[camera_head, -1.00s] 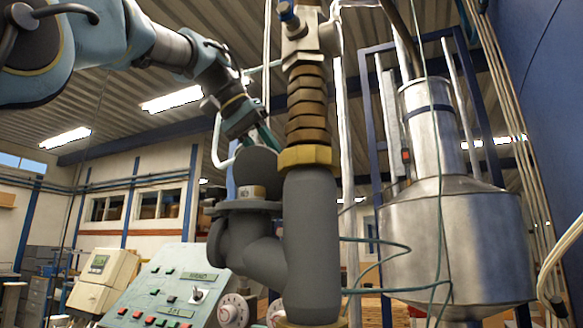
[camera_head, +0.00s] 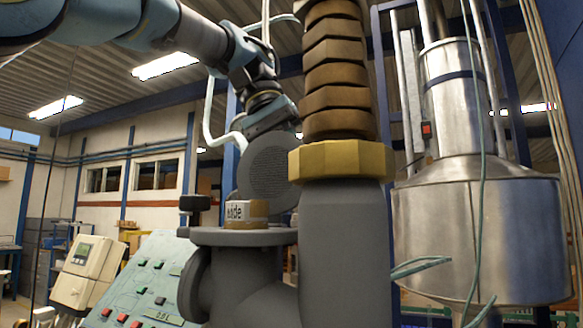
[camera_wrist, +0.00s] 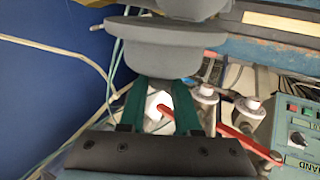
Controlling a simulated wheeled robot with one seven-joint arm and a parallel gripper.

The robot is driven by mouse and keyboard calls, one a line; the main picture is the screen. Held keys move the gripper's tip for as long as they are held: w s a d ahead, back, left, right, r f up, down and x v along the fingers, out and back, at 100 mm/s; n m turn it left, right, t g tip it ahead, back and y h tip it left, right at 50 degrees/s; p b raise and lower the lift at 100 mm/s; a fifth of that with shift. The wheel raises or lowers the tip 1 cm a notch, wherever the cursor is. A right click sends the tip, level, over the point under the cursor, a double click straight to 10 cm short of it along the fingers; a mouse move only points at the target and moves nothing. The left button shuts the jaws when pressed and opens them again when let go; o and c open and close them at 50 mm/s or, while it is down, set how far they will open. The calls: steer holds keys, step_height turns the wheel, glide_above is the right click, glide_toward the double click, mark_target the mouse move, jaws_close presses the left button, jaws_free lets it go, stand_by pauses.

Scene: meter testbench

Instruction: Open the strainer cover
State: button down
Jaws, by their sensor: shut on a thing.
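The strainer is a dark grey pipe body (camera_head: 245,283) with a round flange on top, in the head view. Its cover (camera_head: 268,172) stands tilted up above the back of the flange, with its round, mesh-textured face towards the head camera. My gripper (camera_head: 275,132) comes down from behind the cover, which partly hides its fingers. In the wrist view the green fingers of my gripper (camera_wrist: 164,86) are shut on a part of the grey cover (camera_wrist: 165,48). The exact contact is partly hidden.
A brown labelled block (camera_head: 247,213) sits on the flange. A brass nut (camera_head: 342,161) and a thick vertical pipe (camera_head: 343,250) stand close on the right. A large metal tank (camera_head: 480,235) is farther right. A control panel (camera_head: 140,285) lies at lower left.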

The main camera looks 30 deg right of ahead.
steer(key=shift+f, duration=0.1)
stand_by(0.3)
steer(key=c, duration=0.6)
jaws_free()
